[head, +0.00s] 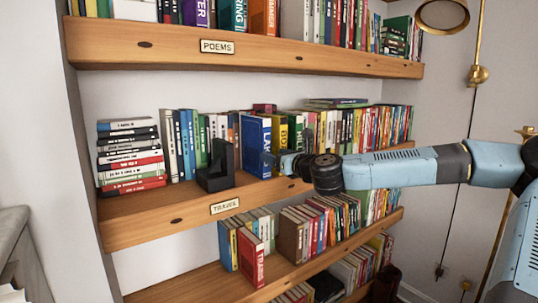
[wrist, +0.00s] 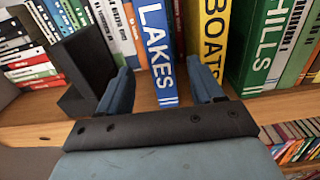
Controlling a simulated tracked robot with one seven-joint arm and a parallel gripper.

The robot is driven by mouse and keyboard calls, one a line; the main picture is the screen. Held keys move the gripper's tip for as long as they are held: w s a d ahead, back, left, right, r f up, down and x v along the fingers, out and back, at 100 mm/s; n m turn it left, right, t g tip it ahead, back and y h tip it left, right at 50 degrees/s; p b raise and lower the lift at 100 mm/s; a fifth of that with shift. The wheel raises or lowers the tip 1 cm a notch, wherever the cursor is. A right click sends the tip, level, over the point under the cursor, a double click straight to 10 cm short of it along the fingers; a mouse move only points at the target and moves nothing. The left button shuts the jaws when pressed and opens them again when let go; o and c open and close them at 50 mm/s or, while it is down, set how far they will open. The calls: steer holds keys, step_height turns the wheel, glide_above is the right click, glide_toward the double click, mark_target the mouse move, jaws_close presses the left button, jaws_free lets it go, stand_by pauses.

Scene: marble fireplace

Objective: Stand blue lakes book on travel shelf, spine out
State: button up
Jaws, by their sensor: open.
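The blue lakes book (head: 254,142) stands upright on the travel shelf (head: 150,228), spine facing out, just right of a black bookend (head: 216,170). Its spine reads LAKES in the wrist view (wrist: 156,45). My gripper (wrist: 163,90) is open, with one blue finger on each side of the lower spine and visible gaps between the fingers and the book. In the head view my gripper (head: 285,163) is at the shelf front, right of the book. The book's foot is partly hidden there.
A yellow BOATS book (wrist: 212,35) and a green HILLS book (wrist: 262,45) stand to the right. Stacked books (head: 130,155) lie at the shelf's left end. The poems shelf (head: 250,50) is above, and another book shelf (head: 300,270) is below.

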steer(key=shift+v, duration=1.25)
steer(key=s+a+f+n+g, duration=0.25)
steer(key=a+f+n, duration=0.2)
steer(key=f, duration=0.25)
steer(key=s+a+f+n+g, duration=0.2)
steer(key=a+f+n+g, duration=0.15)
steer(key=f+n, duration=0.2)
steer(key=s+d+f+n+g+h, duration=0.25)
steer(key=s+f+n+h, duration=0.2)
steer(key=f+n, duration=0.35)
steer(key=s+d+r+n+h, duration=0.1)
steer(key=s+d+r+n, duration=0.2)
steer(key=s+d+r, duration=0.2)
steer(key=s+d+r+n+h, duration=0.2)
steer(key=s+d+r+n, duration=0.2)
steer(key=s+d, duration=0.6)
steer(key=s+d+r+n+h, duration=0.2)
steer(key=s+d+r+n, duration=0.2)
steer(key=s+d+r, duration=0.3)
steer(key=s+d+g, duration=0.1)
steer(key=s, duration=0.3)
steer(key=shift+s+r, duration=0.2)
steer(key=shift+r, duration=0.15)
